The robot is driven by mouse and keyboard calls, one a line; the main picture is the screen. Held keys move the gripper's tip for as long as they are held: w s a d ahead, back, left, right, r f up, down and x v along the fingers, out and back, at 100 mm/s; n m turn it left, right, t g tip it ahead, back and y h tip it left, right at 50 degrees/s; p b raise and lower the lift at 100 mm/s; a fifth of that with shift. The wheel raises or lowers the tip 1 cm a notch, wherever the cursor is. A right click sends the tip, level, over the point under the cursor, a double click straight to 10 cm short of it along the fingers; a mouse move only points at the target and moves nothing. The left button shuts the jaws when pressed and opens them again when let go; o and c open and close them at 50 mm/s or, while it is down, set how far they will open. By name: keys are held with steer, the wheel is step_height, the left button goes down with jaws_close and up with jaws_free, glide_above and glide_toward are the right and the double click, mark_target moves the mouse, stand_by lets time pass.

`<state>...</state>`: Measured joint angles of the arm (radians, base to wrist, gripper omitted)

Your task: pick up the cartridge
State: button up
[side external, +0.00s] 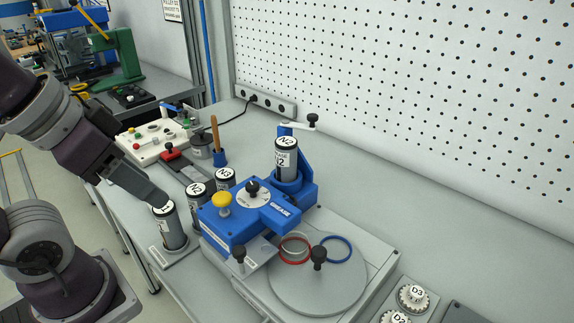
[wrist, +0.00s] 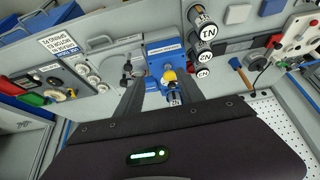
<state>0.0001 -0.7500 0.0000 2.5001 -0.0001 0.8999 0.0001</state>
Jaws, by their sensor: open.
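Several grey cartridges with dark caps and white labels are in the side view. One cartridge (side external: 171,230) stands at the left on a small plate, its top partly covered by the end of my arm. Cartridges marked N2 (side external: 197,206) and N3 (side external: 226,180) stand behind it. Another N2 cartridge (side external: 287,160) sits upright in the blue grease unit (side external: 240,225). My gripper (wrist: 158,80) is open, with no cartridge held between its fingers in the wrist view. The grease unit shows beyond the fingers, and the N1 cartridge (wrist: 207,32) is off to the right. Contact cannot be told.
A round grey plate (side external: 318,290) with a red ring (side external: 294,249) and a blue ring (side external: 337,249) is in front of the unit. A white control box (side external: 153,141) and a wooden-handled tool (side external: 215,135) are behind. A pegboard (side external: 420,75) bounds the bench.

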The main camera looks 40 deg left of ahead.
steer(key=shift+o, duration=0.3)
steer(key=w+a+t+y, duration=0.3)
steer(key=w+a, duration=0.5)
steer(key=w, duration=0.6)
steer(key=m+t+h, duration=0.3)
steer(key=m+h, duration=0.3)
steer(key=h, duration=0.4)
glide_toward(286, 144)
steer(key=w+f, duration=0.3)
steer(key=shift+w+a+f, duration=0.1)
steer(key=shift+w+a, duration=0.15)
steer(key=shift+w, duration=0.1)
steer(key=shift+s+d+m, duration=0.1)
steer(key=shift+d+m, duration=0.2)
steer(key=shift+h, duration=0.3)
steer(key=x, duration=0.7)
steer(key=shift+d+r, duration=0.2)
steer(key=shift+r, duration=0.05)
steer(key=shift+s, duration=0.1)
jaws_close()
